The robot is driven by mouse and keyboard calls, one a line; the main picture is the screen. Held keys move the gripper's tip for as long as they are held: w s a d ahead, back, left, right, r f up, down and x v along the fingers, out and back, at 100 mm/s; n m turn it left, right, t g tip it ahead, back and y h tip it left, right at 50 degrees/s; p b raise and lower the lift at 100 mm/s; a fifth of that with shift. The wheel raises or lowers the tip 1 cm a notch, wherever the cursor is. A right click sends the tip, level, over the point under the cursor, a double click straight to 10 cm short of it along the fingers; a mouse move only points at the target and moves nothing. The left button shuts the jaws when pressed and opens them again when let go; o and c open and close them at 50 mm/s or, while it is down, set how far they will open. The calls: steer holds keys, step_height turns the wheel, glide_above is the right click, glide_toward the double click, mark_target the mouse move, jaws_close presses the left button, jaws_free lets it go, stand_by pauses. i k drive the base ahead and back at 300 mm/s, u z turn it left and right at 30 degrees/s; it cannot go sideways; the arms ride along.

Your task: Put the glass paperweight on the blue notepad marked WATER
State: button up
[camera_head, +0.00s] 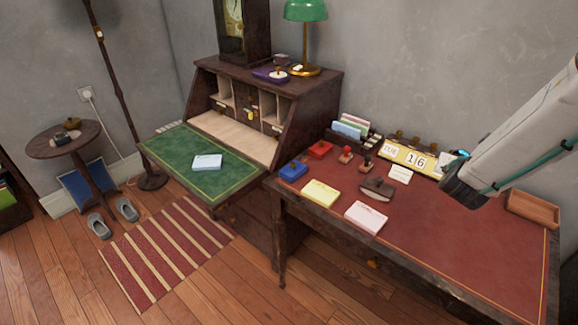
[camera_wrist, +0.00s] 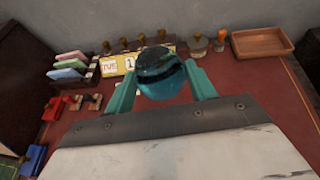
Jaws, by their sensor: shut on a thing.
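The glass paperweight (camera_wrist: 162,78) is a dark teal, rounded, shiny thing between the two teal fingers of my gripper (camera_wrist: 160,70) in the wrist view. My gripper is shut on it and holds it above the red-topped desk. In the head view my gripper (camera_head: 460,180) is over the back of that desk, right of the calendar, and mostly hides the paperweight. A pale blue notepad (camera_head: 207,162) lies on the green writing surface (camera_head: 170,153) of the bureau, far to the left of my gripper. Its lettering is too small to read.
A yellow notepad (camera_head: 320,193) and a pink notepad (camera_head: 366,217) lie on the red desk (camera_head: 460,235). Ink pads, stamps, a rocker blotter (camera_head: 377,188), a calendar (camera_head: 405,157) and a card rack (camera_head: 350,127) stand around them. A wooden tray (camera_head: 533,208) is at right.

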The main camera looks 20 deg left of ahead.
mark_target(208, 161)
steer(key=u, duration=0.3)
steer(key=k, duration=0.7)
steer(key=u, duration=1.4)
steer(key=i, duration=1.25)
steer(key=z, duration=0.5)
steer(key=i, duration=0.65)
steer(key=z, duration=0.75)
